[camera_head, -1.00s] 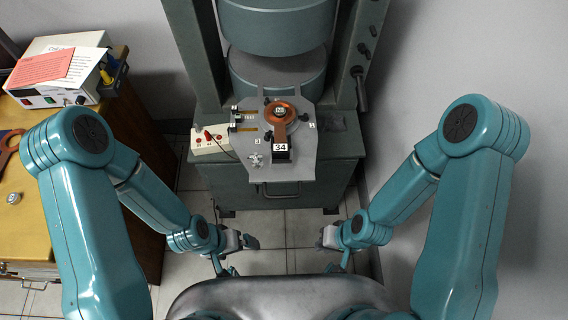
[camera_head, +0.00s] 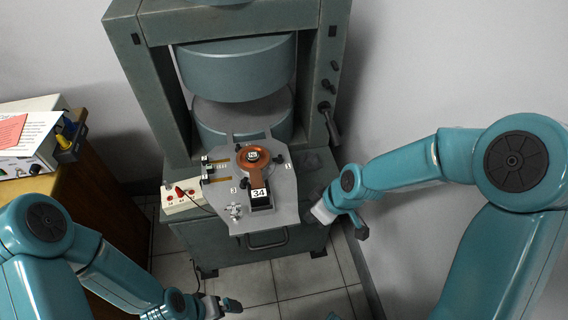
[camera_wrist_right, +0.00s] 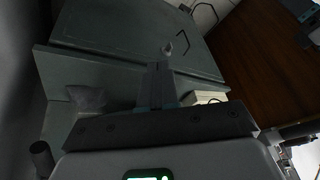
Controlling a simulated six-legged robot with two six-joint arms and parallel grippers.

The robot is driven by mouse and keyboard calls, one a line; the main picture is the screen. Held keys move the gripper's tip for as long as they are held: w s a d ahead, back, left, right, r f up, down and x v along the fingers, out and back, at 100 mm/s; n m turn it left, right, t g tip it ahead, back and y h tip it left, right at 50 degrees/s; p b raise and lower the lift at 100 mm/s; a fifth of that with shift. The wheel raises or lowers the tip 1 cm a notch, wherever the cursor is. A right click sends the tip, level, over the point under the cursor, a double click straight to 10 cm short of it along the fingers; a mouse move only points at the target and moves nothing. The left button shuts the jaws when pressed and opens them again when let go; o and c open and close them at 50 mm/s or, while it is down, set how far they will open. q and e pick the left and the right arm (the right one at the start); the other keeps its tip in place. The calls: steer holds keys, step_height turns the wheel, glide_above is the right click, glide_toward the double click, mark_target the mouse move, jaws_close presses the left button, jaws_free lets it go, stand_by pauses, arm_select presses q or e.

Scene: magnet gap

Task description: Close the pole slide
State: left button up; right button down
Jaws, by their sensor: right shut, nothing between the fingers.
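A grey slide plate (camera_head: 288,205) juts forward from between the two round magnet poles, over the cabinet's front. It carries a copper-coloured ring assembly (camera_head: 267,166) and a dark block labelled 34 (camera_head: 259,196). My right gripper (camera_head: 322,213) is to the right of the plate's front part, apart from it, near the cabinet's right front. In the right wrist view its fingers (camera_wrist_right: 158,82) are together and empty, in front of the green-grey cabinet. My left gripper (camera_head: 230,305) is low at the bottom of the head view, well below the plate; its finger opening is unclear.
The magnet frame (camera_head: 150,92) stands behind, with a handle (camera_head: 329,120) on its right post. A white box with red terminals (camera_head: 185,196) sits left of the plate. A wooden desk (camera_head: 98,185) is at the left. Tiled floor (camera_head: 300,275) lies open in front.

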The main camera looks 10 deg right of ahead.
step_height(320, 180, up, 19)
steer(key=n+t+b, duration=0.2)
steer(key=n+t, duration=0.1)
steer(key=n, duration=0.6)
steer(key=b, duration=0.2)
glide_toward(279, 164)
steer(key=shift+y, duration=0.4)
steer(key=f, duration=0.1)
steer(key=s+a+f, duration=0.1)
steer(key=f, duration=0.3)
steer(key=shift+s+a, duration=0.15)
steer(key=shift+a, duration=0.2)
steer(key=w, duration=0.2)
steer(key=shift+w+r+p, duration=0.25)
steer(key=shift+w+p, duration=0.05)
steer(key=shift+w, duration=0.05)
steer(key=shift+w+d, duration=0.1)
steer(key=shift+w, duration=0.5)
arm_select(q)
steer(key=x, duration=0.4)
steer(key=shift+s+a, duration=0.2)
steer(key=shift+s, duration=0.2)
